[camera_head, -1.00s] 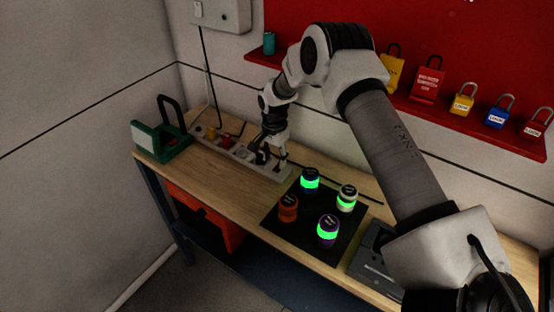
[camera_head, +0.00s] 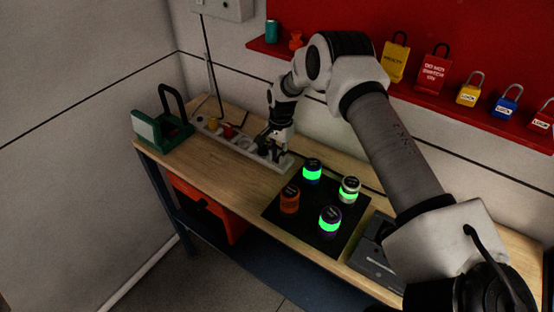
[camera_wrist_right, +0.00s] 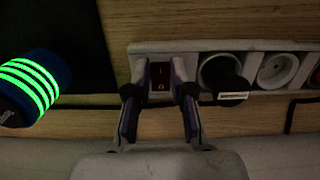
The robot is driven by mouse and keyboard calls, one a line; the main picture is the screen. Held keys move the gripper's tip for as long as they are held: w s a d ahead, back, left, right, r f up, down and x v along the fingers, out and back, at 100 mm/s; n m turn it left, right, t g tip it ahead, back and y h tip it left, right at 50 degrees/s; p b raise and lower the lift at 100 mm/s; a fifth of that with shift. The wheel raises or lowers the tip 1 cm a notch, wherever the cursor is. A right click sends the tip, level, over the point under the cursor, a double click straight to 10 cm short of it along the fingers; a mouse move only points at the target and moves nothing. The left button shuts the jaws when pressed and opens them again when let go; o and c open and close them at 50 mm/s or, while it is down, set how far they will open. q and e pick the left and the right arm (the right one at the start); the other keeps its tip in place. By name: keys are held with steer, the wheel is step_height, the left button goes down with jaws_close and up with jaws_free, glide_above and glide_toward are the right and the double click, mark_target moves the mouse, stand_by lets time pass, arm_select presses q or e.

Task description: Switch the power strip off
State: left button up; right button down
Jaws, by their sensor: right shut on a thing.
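The pale grey power strip (camera_head: 243,145) lies along the back of the wooden workbench, and it also shows in the right wrist view (camera_wrist_right: 240,47). Its dark red rocker switch (camera_wrist_right: 160,76) is at the end by the black mat. My right gripper (camera_head: 275,152) is down at that end. In the right wrist view its two fingers (camera_wrist_right: 159,82) stand on either side of the switch, shut on the strip's end. Which way the rocker is tipped is hard to tell. My left gripper is out of view.
A black plug (camera_wrist_right: 222,75) sits in the socket beside the switch. A black mat (camera_head: 318,243) with several banded jars, such as a blue one (camera_head: 312,171), lies close by. A green-and-white device (camera_head: 160,131) stands at the bench's left end.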

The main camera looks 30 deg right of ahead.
steer(key=shift+w+d+f+y+b, duration=0.1)
steer(key=shift+d+f+y+b, duration=0.1)
steer(key=shift+f+y+b, duration=0.3)
steer(key=shift+r+b, duration=0.15)
steer(key=shift+b, duration=0.25)
steer(key=shift+r+g+y, duration=0.2)
steer(key=shift+g+y, duration=0.1)
steer(key=shift+y, duration=0.1)
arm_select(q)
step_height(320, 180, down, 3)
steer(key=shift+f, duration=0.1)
arm_select(e)
steer(key=shift+r, duration=0.1)
steer(key=c, duration=1)
jaws_free()
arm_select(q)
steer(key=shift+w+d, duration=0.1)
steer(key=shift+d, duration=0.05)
arm_select(e)
steer(key=shift+d, duration=0.15)
